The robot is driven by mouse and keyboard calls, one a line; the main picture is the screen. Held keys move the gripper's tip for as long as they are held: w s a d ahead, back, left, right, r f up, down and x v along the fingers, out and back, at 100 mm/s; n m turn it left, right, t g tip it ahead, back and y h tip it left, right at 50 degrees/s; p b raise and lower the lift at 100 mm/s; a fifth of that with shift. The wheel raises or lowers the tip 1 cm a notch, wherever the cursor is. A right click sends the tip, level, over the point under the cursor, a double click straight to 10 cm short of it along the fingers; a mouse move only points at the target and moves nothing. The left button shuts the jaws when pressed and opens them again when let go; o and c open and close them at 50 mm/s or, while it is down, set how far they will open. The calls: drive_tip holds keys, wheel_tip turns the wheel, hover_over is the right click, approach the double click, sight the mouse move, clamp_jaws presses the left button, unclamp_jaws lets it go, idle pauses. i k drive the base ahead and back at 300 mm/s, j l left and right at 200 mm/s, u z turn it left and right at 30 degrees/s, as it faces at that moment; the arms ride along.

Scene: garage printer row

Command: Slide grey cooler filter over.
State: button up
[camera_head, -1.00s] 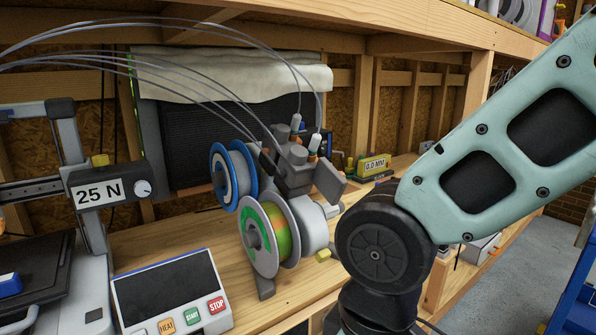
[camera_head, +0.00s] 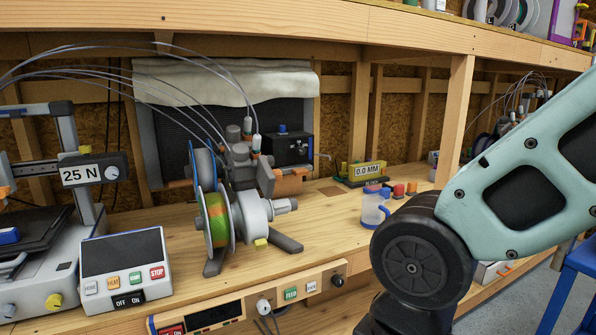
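A dark ribbed panel in a grey frame (camera_head: 180,143) stands upright at the back of the bench, with a pale cloth (camera_head: 220,80) draped over its top. It may be the grey cooler filter, but I cannot tell for sure. The spools and a black box hide parts of its lower half and right side. My arm reaches in from the right, and its dark round joint is at the bottom right. My gripper is not in view.
Filament spools on a stand (camera_head: 218,222) are in front of the panel. A black box (camera_head: 287,149) stands to their right. A printer with a 25 N gauge (camera_head: 94,172) is at left. A clear blue-rimmed jug (camera_head: 374,208) is near my arm. Bare bench lies between jug and spools.

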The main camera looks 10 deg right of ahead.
sight(303, 169)
drive_tip(key=i+j+z, duration=0.1)
drive_tip(key=i, duration=0.35)
drive_tip(key=i+j, duration=0.25)
drive_tip(key=i, duration=0.25)
drive_tip(key=i+j+z, duration=0.15)
drive_tip(key=i, duration=0.3)
